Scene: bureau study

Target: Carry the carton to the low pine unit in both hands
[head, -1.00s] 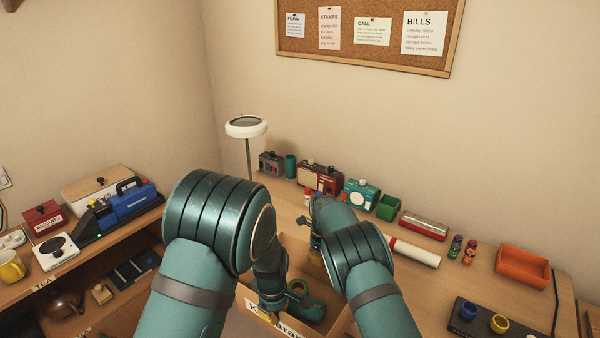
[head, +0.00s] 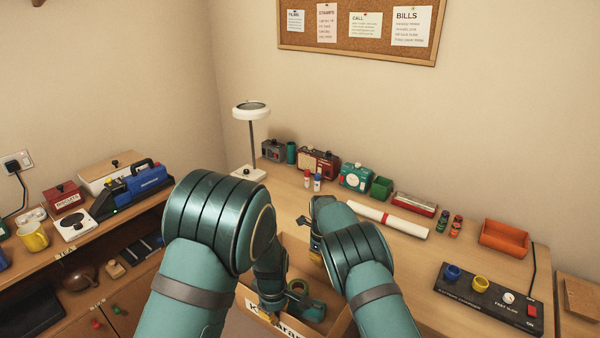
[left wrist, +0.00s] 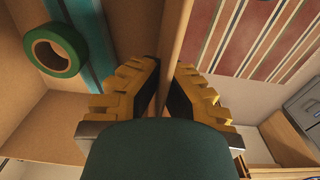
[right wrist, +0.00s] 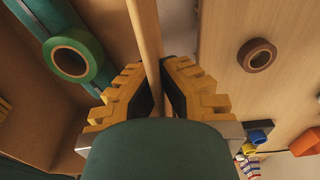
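The open cardboard carton (head: 321,327) is low in the head view, with a partly hidden lettered label on its near wall. A green tape roll (head: 298,287) and a teal object lie inside; the roll also shows in both wrist views. My left gripper (head: 268,311) is shut on one carton wall, whose edge (left wrist: 172,55) runs between its fingers. My right gripper (head: 316,252) is shut on another wall, its edge (right wrist: 148,40) between the fingers. My arms hide much of the carton. I cannot tell for certain which furniture is the low pine unit.
A wooden desk (head: 400,262) beyond the carton bears a lamp (head: 250,140), an orange tray (head: 503,238) and a black switch panel (head: 485,300). A wooden shelf unit (head: 70,255) with a yellow mug (head: 33,235) stands at left. A striped rug (left wrist: 255,35) lies below.

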